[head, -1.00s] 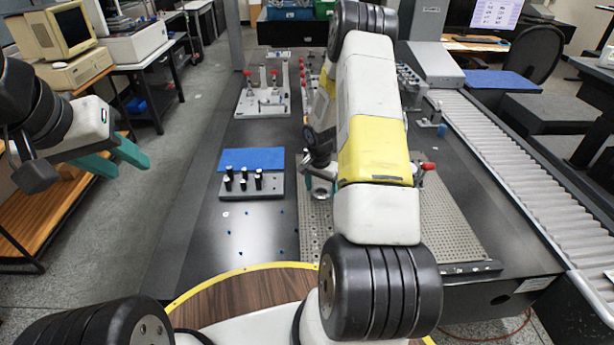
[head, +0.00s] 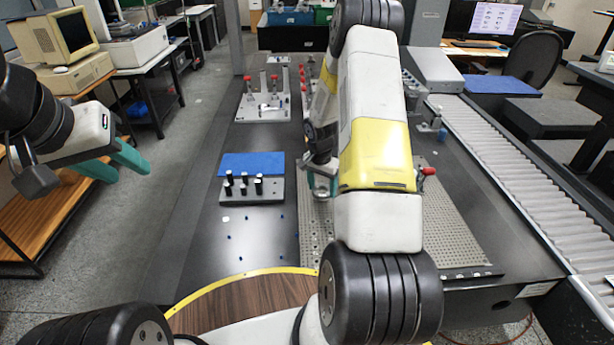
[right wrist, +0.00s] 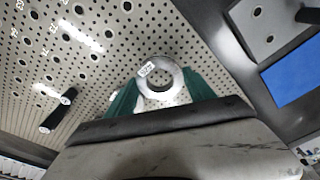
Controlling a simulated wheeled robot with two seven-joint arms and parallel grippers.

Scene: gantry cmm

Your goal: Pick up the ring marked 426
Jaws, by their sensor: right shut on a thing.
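A pale metal ring (right wrist: 175,80) with a white number tag sits between the green fingers of my right gripper (right wrist: 160,88) in the right wrist view. The tag is tilted and too small to read surely. The right gripper is shut on this ring. In the head view the right gripper (head: 321,187) is over the left edge of the perforated plate (head: 445,215), partly hidden by my own arm. I cannot tell whether the ring touches the plate. My left gripper (head: 126,168) is open and empty, out over the floor left of the table.
A grey block with black pegs (head: 268,190) and a blue mat (head: 251,164) lie left of the plate. A fixture with red knobs (head: 263,105) stands further back. A roller conveyor (head: 530,180) runs along the right. A dark peg (right wrist: 58,110) stands on the plate.

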